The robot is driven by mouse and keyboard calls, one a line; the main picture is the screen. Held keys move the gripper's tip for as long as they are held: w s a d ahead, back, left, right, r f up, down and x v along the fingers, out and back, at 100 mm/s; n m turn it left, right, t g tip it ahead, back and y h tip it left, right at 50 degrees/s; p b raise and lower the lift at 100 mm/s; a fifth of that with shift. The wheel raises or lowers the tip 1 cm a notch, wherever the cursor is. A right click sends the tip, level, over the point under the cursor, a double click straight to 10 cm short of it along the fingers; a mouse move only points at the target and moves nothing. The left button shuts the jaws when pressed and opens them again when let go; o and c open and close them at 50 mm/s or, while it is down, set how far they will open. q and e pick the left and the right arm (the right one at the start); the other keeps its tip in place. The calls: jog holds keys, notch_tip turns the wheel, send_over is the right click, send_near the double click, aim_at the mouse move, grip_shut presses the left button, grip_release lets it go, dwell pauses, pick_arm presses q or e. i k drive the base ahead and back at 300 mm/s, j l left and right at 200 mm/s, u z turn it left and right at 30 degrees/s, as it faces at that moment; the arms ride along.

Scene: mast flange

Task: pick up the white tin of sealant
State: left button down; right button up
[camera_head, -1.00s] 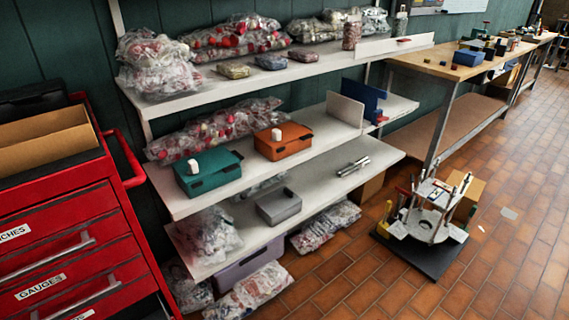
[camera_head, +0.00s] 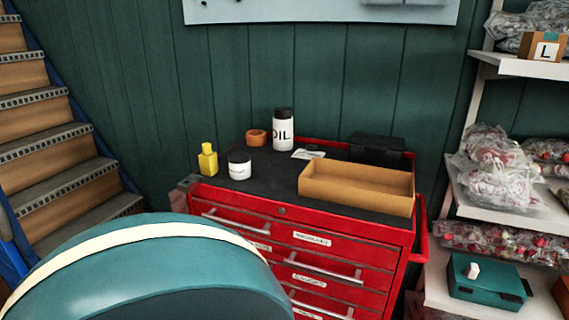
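Neither of my grippers is in view.
Behind the tin are an orange ring-like piece (camera_head: 256,138) and a white OIL bottle (camera_head: 283,130). An open cardboard box (camera_head: 357,188) lies right. A large rounded teal shape (camera_head: 150,275) hides the lower left. Stairs (camera_head: 55,150) rise at far left; shelves stand right.

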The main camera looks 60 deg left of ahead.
aim_at(239, 165)
jog(key=u, duration=2.3)
jog(key=k+z, duration=0.15)
jog(key=k, duration=0.5)
jog(key=z, duration=1.65)
jog(key=j+z, duration=0.25)
jog(key=j, duration=0.15)
jog(key=k+j+z, duration=0.1)
jog(key=j+z, duration=0.2)
jog(key=k+j, duration=0.1)
jog(key=j, duration=0.65)
jog(key=k+j, duration=0.15)
jog(key=j, duration=0.25)
